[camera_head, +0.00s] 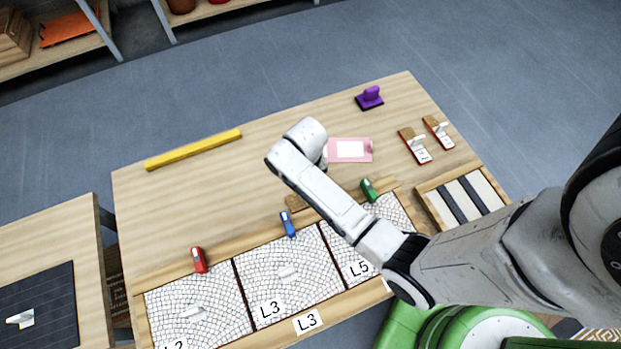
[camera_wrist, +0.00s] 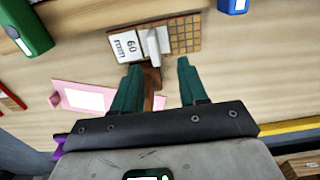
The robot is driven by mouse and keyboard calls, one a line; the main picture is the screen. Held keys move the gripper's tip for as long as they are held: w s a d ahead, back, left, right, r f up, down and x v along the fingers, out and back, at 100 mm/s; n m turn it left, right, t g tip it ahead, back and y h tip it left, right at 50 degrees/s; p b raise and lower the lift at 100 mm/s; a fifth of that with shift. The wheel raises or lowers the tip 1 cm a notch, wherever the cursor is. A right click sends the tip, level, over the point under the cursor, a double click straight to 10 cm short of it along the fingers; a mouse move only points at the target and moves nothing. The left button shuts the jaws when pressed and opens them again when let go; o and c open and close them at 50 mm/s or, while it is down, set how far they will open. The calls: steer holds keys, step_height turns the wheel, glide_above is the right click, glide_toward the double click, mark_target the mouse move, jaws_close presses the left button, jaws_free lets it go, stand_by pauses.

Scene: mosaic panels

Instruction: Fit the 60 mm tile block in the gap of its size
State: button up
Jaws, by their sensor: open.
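The 60 mm tile block (camera_wrist: 185,36) lies on the table in the wrist view, with a white label reading 60 mm, a brown grid and an upright white fin. In the head view a brown piece (camera_head: 294,202), probably this block, shows partly behind my arm. My gripper (camera_wrist: 159,65) is open and empty, its two dark green fingers apart and pointing toward the block's fin. My arm hides the fingers in the head view. Mosaic panels L2 (camera_head: 165,300), L3 (camera_head: 255,262) and L5 (camera_head: 395,215) lie along the near edge. Pale shapes show in L2 and L3; whether they are gaps is unclear.
Red (camera_head: 199,260), blue (camera_head: 288,224) and green (camera_head: 368,190) items stand along the panels' back rail. A pink board (camera_head: 335,152), a purple tool (camera_head: 369,98), two red-edged blocks (camera_head: 414,146) and a slotted tray (camera_head: 428,205) lie rightward. A yellow bar (camera_head: 195,149) lies at back left.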

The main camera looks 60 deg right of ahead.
mark_target(296, 204)
steer(key=shift+s+d+f+b, duration=0.1)
steer(key=shift+s+f+b, duration=0.1)
steer(key=shift+f, duration=1.55)
steer(key=shift+s+d+f+b, duration=0.1)
steer(key=shift+s+f+b, duration=0.1)
steer(key=shift+f, duration=1.5)
jaws_close()
